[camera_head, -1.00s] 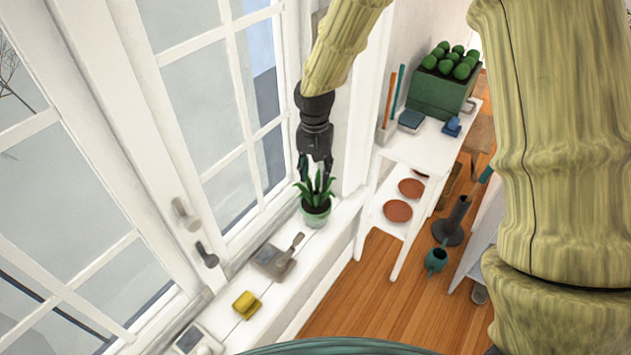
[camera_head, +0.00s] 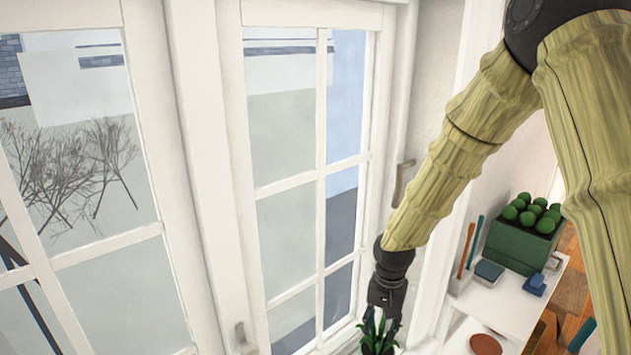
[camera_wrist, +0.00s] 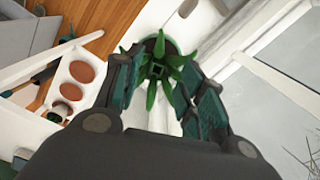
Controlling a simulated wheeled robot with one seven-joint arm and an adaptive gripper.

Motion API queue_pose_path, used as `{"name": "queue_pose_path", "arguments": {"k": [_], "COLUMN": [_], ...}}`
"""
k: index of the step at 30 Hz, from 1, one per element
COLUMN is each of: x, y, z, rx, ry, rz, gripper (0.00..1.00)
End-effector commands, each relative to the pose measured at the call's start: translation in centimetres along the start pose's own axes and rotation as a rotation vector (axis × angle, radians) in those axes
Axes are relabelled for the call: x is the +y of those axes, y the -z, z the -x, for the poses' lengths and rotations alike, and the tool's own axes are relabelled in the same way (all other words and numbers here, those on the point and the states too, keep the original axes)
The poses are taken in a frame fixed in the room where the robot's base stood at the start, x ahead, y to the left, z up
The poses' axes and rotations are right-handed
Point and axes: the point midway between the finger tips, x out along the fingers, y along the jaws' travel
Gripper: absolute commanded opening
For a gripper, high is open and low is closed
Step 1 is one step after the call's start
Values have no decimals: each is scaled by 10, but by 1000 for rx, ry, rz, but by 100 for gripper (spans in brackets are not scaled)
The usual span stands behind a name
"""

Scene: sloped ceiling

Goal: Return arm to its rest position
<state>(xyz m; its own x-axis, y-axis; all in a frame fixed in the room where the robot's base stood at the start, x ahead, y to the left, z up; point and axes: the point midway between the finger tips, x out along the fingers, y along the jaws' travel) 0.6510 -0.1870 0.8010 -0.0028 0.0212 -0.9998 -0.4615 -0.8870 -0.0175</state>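My gripper (camera_head: 383,315) is at the end of my arm, pointing down over the window sill. A green spiky potted plant (camera_head: 377,338) stands right below it, its pot mostly cut off by the bottom edge of the head view. In the wrist view my gripper (camera_wrist: 160,70) has its two fingers spread apart, with the plant's leaves (camera_wrist: 158,72) showing between and beyond them. I cannot tell whether the fingers touch the leaves.
White-framed windows (camera_head: 254,190) stand close on the left of my arm. At right, a white shelf unit (camera_head: 505,305) bears a green planter (camera_head: 523,247) and a blue item (camera_head: 535,285). Reddish round plates (camera_wrist: 82,72) lie on its lower shelf.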

Motion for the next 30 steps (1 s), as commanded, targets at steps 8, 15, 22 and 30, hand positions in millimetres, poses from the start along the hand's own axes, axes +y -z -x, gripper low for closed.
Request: {"name": "queue_pose_path", "arguments": {"k": [8, 15, 22, 30], "x": [31, 71, 121, 178], "y": [-67, -132, -199, -264], "z": [-102, -169, -212, -233], "rx": [-49, -53, -39, -10], "ry": [53, 75, 61, 12], "rz": [109, 195, 284, 393], "gripper": [40, 40, 40, 40]}}
